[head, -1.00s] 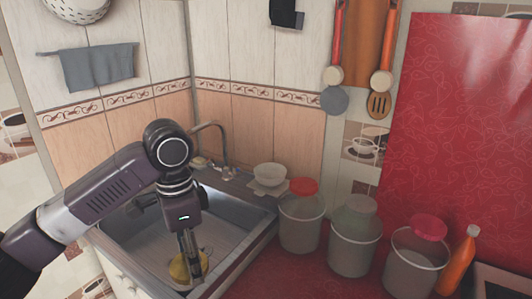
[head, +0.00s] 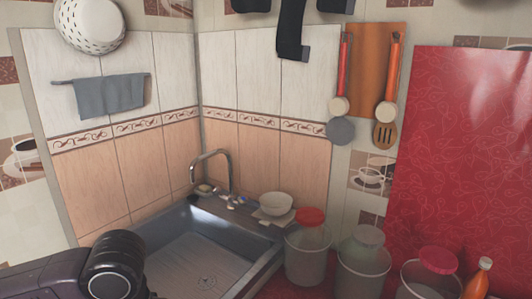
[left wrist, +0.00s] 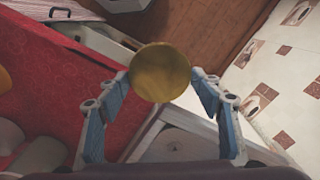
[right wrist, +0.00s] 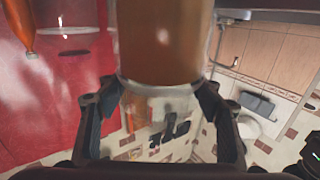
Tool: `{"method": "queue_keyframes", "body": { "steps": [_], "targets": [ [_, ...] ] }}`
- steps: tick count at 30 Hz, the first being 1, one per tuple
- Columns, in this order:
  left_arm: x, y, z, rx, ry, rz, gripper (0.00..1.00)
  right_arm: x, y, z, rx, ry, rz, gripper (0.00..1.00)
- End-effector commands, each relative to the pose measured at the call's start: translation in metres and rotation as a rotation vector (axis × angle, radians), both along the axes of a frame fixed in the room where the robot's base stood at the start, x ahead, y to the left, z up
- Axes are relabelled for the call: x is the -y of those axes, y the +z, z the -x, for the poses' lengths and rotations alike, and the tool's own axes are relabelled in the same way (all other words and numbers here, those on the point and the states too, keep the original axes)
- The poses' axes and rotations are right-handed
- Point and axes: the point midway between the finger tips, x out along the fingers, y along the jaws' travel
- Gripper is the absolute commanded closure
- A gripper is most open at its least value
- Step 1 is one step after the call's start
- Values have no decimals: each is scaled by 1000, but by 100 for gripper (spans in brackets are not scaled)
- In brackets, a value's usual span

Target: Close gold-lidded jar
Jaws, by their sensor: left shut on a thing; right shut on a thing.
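A round gold lid (left wrist: 160,72) shows in the left wrist view, its flat face toward the camera. My left gripper (left wrist: 160,82) is shut on it, with a blue-padded finger at each side. In the right wrist view, a clear glass jar with amber-brown contents (right wrist: 162,40) is between the fingers of my right gripper (right wrist: 160,88), which is shut on it. The jar's mouth is not in view. The lid and the jar do not show together in any view. Neither gripper's fingers show in the head view.
A sink (head: 200,262) with a tap (head: 215,165) is in the corner. A white bowl (head: 275,203) stands behind it. Canisters with red (head: 311,217), pale green (head: 368,236) and pink-red (head: 438,259) lids line the red counter, with an orange bottle (head: 478,280) beside them.

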Motion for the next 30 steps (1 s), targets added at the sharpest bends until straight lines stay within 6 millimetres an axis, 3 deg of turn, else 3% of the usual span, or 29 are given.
{"method": "queue_keyframes", "body": {
  "steps": [21, 30],
  "targets": [
    [0, -1, 4, 1, 26, 1, 51, 2, 4, 0, 8, -5, 1, 97],
    [0, -1, 4, 1, 26, 1, 51, -18, 7, -9, 11, 95, 4, 97]
  ]
}}
